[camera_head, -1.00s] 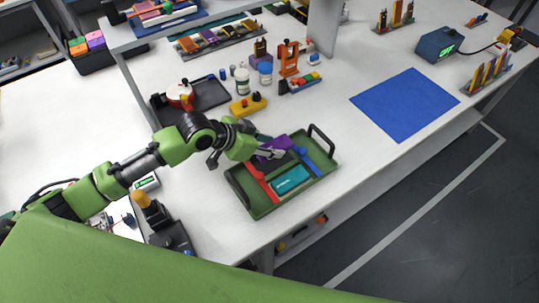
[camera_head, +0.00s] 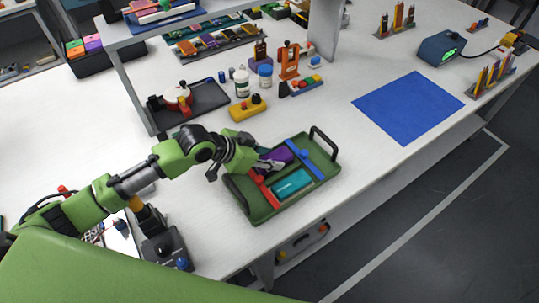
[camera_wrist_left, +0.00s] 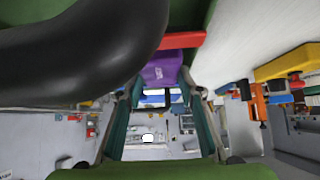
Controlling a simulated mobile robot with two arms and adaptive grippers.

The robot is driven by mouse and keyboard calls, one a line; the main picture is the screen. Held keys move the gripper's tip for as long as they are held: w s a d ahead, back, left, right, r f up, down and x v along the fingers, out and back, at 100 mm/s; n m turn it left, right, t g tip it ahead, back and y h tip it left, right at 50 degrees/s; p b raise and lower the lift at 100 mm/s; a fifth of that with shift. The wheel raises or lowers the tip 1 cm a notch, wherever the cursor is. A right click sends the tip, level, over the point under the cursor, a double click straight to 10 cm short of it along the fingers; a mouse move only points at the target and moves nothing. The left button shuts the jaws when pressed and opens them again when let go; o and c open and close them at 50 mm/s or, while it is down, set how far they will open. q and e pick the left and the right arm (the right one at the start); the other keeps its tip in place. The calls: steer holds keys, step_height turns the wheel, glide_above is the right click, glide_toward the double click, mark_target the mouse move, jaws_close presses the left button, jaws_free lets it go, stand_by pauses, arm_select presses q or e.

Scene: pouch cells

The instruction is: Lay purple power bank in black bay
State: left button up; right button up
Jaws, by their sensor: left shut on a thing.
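The purple power bank (camera_head: 278,157) is at the tray's back side, between the red divider and the blue divider. My left gripper (camera_head: 268,164) is shut on it, and it also shows between the fingers in the left wrist view (camera_wrist_left: 163,68). The green tray (camera_head: 262,214) holds a teal block (camera_head: 292,184) in front of the power bank. The black bay is mostly hidden by the power bank and gripper, so I cannot tell whether the power bank touches its floor. My right gripper is out of view.
The red divider (camera_head: 263,190) and blue divider (camera_head: 307,159) cross the tray. A black handle (camera_head: 324,142) rises at its right end. A yellow block (camera_head: 248,108), bottles and an orange stand (camera_head: 289,60) are behind. A blue mat (camera_head: 408,106) lies right, with clear table between.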

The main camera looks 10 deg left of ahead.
arm_select(q)
steer(key=o, duration=1.2)
steer(key=shift+r, duration=0.3)
steer(key=v, duration=1.2)
steer(key=shift+r+b, duration=0.35)
